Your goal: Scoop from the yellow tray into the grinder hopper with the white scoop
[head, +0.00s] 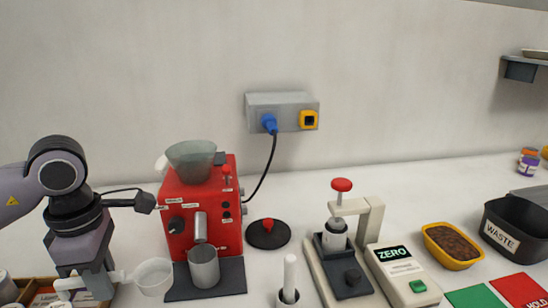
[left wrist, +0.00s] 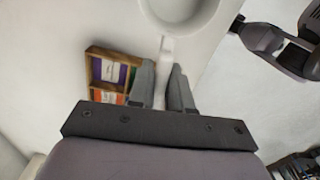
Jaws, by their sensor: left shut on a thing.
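My left gripper (head: 92,284) is shut on the handle of the white scoop (head: 154,277), at the lower left of the head view. The scoop's round bowl points right, left of the grinder's base, and looks empty. The left wrist view shows the handle between the fingers (left wrist: 163,85) and part of the bowl (left wrist: 182,12), cut by the top edge. The red grinder (head: 205,205) stands right of the gripper, with an uncovered grey translucent hopper (head: 192,156) on top. The yellow tray (head: 452,245), holding brown grounds or beans, is far right. My right gripper is out of view.
A metal cup (head: 203,267) stands before the grinder. A black lid with a red knob (head: 267,233), a white pestle-like tool (head: 290,277), a press (head: 340,240) and a ZERO scale (head: 403,275) stand between grinder and tray. A WASTE bin (head: 515,232) is beside the tray.

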